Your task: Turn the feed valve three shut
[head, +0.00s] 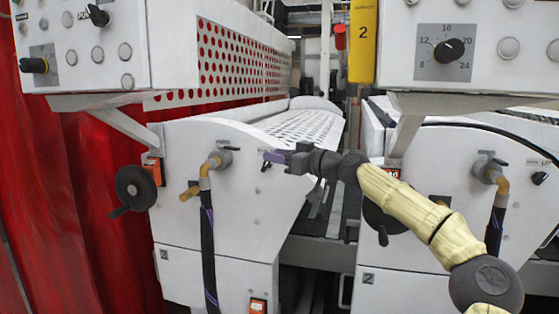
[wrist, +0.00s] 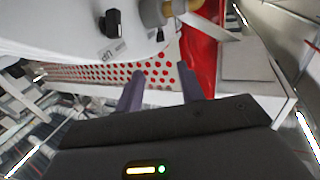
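A brass valve (head: 210,165) with a hose (head: 208,240) below it sits on the white machine at left. A second brass valve (head: 492,172) is on the machine at right. I cannot read which is feed valve three. My gripper (head: 270,157), with purple fingers, is a little right of the left valve in the head view. In the wrist view my gripper (wrist: 160,76) is open, fingers apart, with nothing between them. A brass and grey fitting (wrist: 165,12) shows beyond the fingertips, cut off by the top edge. Its handle angle is unclear.
A small black switch (head: 266,166) is close to my gripper; a black knob (wrist: 113,22) shows in the wrist view. A black handwheel (head: 136,188) is left of the left valve. A control box (head: 75,45) overhangs above. Red curtain (head: 75,210) is at far left.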

